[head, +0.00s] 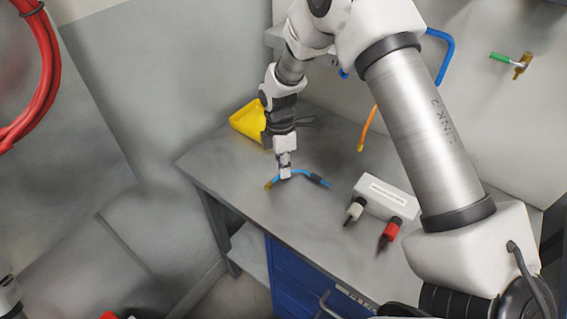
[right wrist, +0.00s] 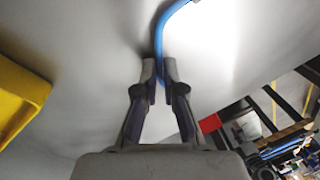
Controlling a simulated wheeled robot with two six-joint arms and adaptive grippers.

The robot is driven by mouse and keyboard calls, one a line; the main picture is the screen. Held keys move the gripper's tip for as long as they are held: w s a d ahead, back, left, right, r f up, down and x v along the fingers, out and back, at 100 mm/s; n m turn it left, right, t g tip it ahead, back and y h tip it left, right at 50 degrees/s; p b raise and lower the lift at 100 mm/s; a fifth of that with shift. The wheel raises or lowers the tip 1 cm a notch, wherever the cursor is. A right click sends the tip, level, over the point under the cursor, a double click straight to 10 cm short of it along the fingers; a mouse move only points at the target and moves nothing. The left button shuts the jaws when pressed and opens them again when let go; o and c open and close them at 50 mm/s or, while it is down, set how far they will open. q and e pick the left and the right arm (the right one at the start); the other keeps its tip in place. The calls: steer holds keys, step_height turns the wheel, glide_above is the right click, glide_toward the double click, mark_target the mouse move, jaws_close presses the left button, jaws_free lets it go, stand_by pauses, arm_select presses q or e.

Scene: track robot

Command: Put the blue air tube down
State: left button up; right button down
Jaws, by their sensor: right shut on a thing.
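The blue air tube (head: 300,172) is a short, bent blue piece with a dark end at the right and a yellowish end at the left. It is at or just above the grey workbench top (head: 235,180); I cannot tell if it touches. My right gripper (head: 284,173) points down and is shut on the middle of the tube. In the right wrist view the blue tube (right wrist: 161,40) runs between the two fingertips (right wrist: 161,70). Part of the tube is hidden by the fingers.
A yellow bin (head: 247,120) stands behind the gripper. A white box (head: 385,196) with a white and a red connector is to the right. Bare bench top lies left and in front of the tube.

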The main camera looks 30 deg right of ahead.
steer(key=shift+w+f, duration=0.1)
steer(key=c, duration=1.3)
jaws_free()
steer(key=shift+a, duration=0.1)
steer(key=r, duration=0.4)
steer(key=w+r+b, duration=0.1)
steer(key=r, duration=0.7)
steer(key=shift+w+d+b, duration=0.2)
steer(key=shift+w+b, duration=0.15)
